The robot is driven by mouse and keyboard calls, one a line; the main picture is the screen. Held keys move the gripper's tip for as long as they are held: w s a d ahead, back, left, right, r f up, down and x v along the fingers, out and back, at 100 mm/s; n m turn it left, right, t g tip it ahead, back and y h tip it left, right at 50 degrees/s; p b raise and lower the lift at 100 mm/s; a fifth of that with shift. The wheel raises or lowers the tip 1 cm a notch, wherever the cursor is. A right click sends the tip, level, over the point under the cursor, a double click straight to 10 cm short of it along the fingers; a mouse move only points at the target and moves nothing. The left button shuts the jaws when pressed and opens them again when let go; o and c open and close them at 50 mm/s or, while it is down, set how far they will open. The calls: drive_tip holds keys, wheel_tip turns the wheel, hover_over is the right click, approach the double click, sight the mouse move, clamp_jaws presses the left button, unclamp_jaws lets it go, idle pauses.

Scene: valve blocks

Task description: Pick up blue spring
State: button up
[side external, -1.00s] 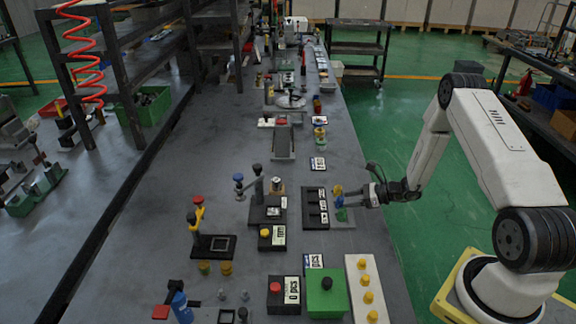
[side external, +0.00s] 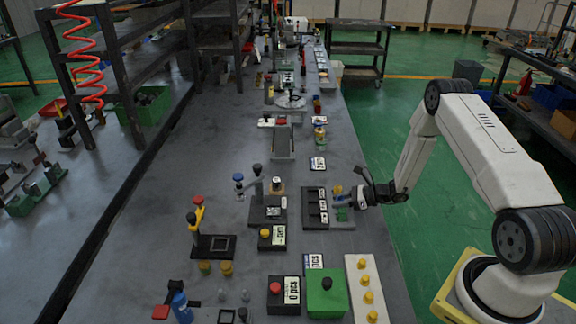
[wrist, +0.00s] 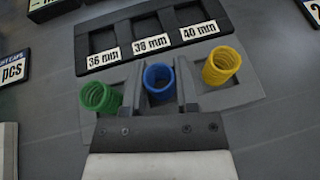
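The blue spring (wrist: 158,82) stands on a grey holder between the green spring (wrist: 100,97) on the left and the yellow spring (wrist: 221,65) on the right in the wrist view. My gripper (wrist: 159,88) is open, with one finger on each side of the blue spring. A narrow gap seems to show at each finger; I cannot tell whether either touches it. In the side external view my gripper (side external: 347,199) is low over the holder and partly hides the blue spring. The yellow (side external: 338,190) and green (side external: 342,214) springs are close beside it.
A black tray (wrist: 151,33) labelled 36, 38 and 40 mm lies just beyond the springs. A green box (side external: 327,295) and a white strip with several yellow buttons (side external: 357,265) stand nearer the camera. The table's right edge is close to the holder.

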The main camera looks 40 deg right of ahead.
clamp_jaws()
drive_tip(key=shift+r, duration=0.15)
drive_tip(key=shift+r, duration=0.75)
drive_tip(key=s+a+r, duration=0.4)
drive_tip(key=s+r, duration=0.7)
drive_tip(key=s, duration=0.2)
drive_tip(key=shift+s+a, duration=0.15)
drive_tip(key=shift+r, duration=0.1)
